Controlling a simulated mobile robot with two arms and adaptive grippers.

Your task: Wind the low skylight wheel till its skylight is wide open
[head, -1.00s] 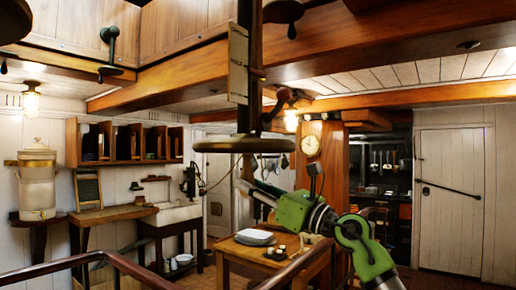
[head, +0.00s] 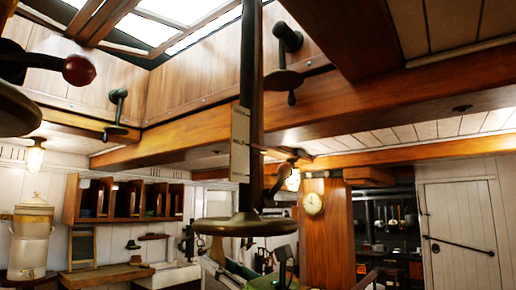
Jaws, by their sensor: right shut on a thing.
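The low skylight wheel (head: 218,227) is a flat dark disc at the foot of a dark vertical shaft (head: 251,80), in the middle of the head view. A cranked arm with a reddish knob (head: 286,172) stands above its right side. My right gripper (head: 218,262), with its green body, is low in the view, below the wheel. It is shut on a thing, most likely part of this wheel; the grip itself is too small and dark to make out. Bright skylight panes (head: 150,28) show at the top left; how wide they stand open I cannot tell. My left gripper is not in view.
A near wheel (head: 18,112) with a red knob fills the left edge. Heavy wooden beams (head: 370,100) cross overhead. A clock (head: 313,203) hangs on a wooden post.

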